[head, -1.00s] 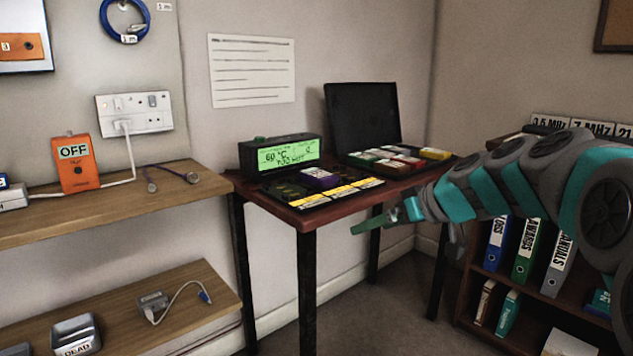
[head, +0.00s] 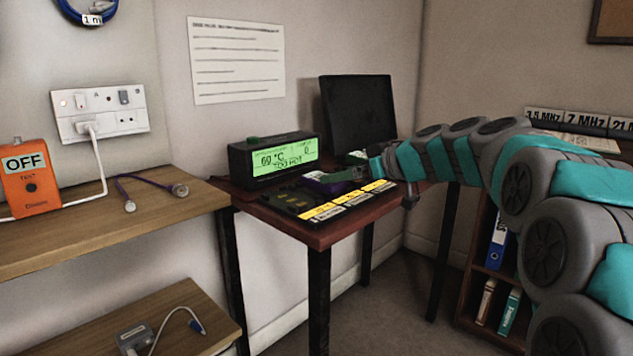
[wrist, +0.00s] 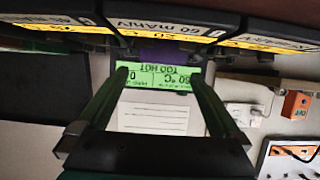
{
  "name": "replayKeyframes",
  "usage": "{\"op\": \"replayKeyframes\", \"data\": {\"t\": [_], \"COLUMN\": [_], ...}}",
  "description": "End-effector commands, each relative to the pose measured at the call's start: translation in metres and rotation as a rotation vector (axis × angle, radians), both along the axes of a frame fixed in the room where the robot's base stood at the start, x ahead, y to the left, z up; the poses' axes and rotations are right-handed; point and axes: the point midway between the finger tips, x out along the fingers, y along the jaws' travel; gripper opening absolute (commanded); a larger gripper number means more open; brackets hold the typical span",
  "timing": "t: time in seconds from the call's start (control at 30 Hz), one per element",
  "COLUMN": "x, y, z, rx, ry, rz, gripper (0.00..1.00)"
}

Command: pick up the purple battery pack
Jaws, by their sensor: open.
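The purple battery pack (head: 326,188) sits at the back of the black charger tray (head: 290,200) on the dark red table, partly hidden by my gripper. My gripper (head: 343,176) reaches in from the right, with its green fingers at the pack. In the wrist view the fingers (wrist: 158,66) are spread apart, and a strip of the purple pack (wrist: 160,48) shows beyond and between their tips. I cannot tell whether the fingers touch it.
A display unit (head: 272,160) reading 60 °C and TOO HOT stands right behind the tray. Yellow-labelled slots (head: 350,199) line the tray's front. A black open lid (head: 357,112) stands behind my arm.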

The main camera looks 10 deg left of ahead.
Motion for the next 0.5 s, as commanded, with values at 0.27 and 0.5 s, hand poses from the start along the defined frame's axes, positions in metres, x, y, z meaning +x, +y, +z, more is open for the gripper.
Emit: {"op": "replayKeyframes", "data": {"t": [0.27,0.5], "x": [0.016,0.034], "y": [0.023,0.047], "z": [-0.011,-0.024], "rx": [-0.002,-0.002], "ry": [0.003,0.005], "rz": [0.003,0.001], "gripper": [1.0,1.0]}}
